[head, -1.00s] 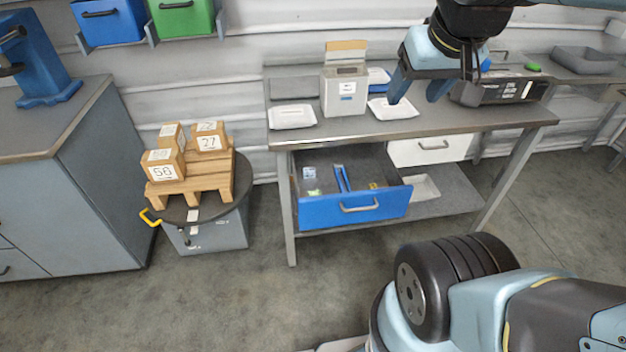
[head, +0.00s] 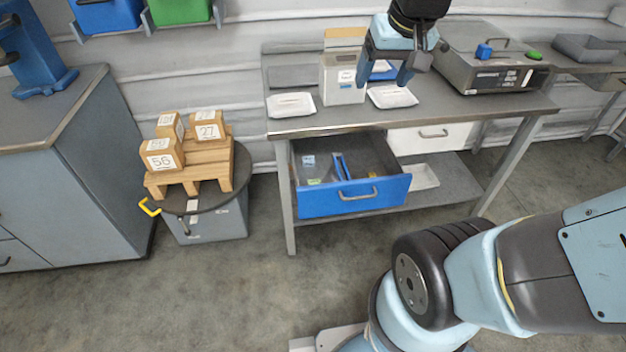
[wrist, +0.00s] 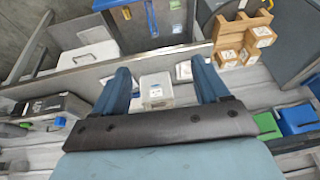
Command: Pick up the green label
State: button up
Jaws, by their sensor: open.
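A small green piece that looks like the green label (head: 314,181) lies on the floor of the open blue-fronted drawer (head: 352,198), near its front left. A pale blue-white label (head: 308,161) lies behind it. Blue strips and something small and yellow lie further right in the drawer. My gripper (head: 383,79) is above the bench top, behind and above the drawer, with its fingers apart and nothing between them.
On the bench stand a grey-white box (head: 343,80), two white packets (head: 291,104) (head: 392,97) and a grey machine (head: 490,75) with a green button. The white drawer (head: 430,138) is shut. A stool with a pallet of boxes (head: 190,170) stands left.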

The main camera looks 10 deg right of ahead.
jog(key=w+a+f+g, duration=0.1)
jog(key=w+a+f, duration=0.2)
jog(key=w+f, duration=0.35)
jog(key=g, duration=0.3)
send_over(314, 182)
jog(key=shift+h, duration=0.4)
jog(key=f, duration=3.1)
jog(key=shift+s+f, duration=0.3)
jog(key=shift+f, duration=0.05)
jog(key=shift+w+f, duration=0.15)
jog(key=shift+f, duration=1.1)
jog(key=shift+w+f, duration=0.1)
jog(key=shift+f, duration=1.15)
jog(key=shift+c, duration=0.2)
jog(key=c, duration=1.1)
